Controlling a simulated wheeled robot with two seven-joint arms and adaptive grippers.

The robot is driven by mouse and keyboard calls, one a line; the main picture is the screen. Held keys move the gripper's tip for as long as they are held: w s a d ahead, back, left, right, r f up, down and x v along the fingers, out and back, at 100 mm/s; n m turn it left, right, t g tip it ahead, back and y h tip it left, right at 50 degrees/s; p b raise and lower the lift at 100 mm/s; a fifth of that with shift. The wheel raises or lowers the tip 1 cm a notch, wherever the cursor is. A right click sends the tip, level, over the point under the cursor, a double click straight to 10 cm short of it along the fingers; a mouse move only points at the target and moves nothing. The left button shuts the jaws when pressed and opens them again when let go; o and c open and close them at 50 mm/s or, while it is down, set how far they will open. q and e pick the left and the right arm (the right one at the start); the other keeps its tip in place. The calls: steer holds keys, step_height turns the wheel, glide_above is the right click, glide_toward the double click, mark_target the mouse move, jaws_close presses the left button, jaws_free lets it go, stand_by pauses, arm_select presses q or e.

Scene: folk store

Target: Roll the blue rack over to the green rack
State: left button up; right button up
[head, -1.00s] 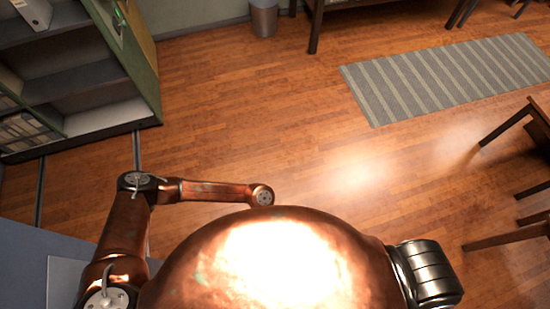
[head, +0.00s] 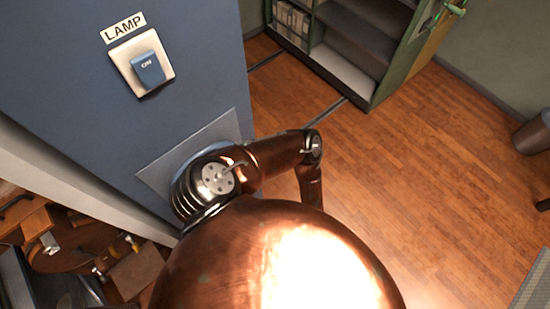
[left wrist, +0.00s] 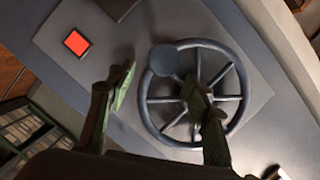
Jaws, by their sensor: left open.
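The blue rack's end panel (head: 190,40) fills the upper left of the head view, with a grey plate (head: 230,125) partly behind my arm. The green rack (head: 390,50) stands beyond it at the top, across open floor. In the left wrist view a blue-grey spoked handwheel (left wrist: 240,75) sits on a grey plate (left wrist: 130,25) with a lit red square (left wrist: 76,42). My left gripper (left wrist: 160,80) is open. One green finger is in front of the wheel near its hub, the other outside the rim. Contact cannot be told. My right gripper is not in view.
A LAMP switch (head: 148,69) is on the blue panel. Floor rails (head: 325,118) run between the racks. Cluttered tools and boxes (head: 120,265) lie at the lower left. A bin (head: 533,135) stands at the right. Wooden floor (head: 440,170) is clear between.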

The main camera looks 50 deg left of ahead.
arm_select(q)
steer(key=shift+p+x, duration=0.6)
steer(key=shift+x, duration=3.1)
steer(key=shift+a, duration=0.1)
steer(key=shift+s+a+f, duration=0.1)
steer(key=shift+s+a, duration=0.05)
steer(key=shift+a, duration=0.2)
steer(key=shift+c, duration=0.2)
jaws_close()
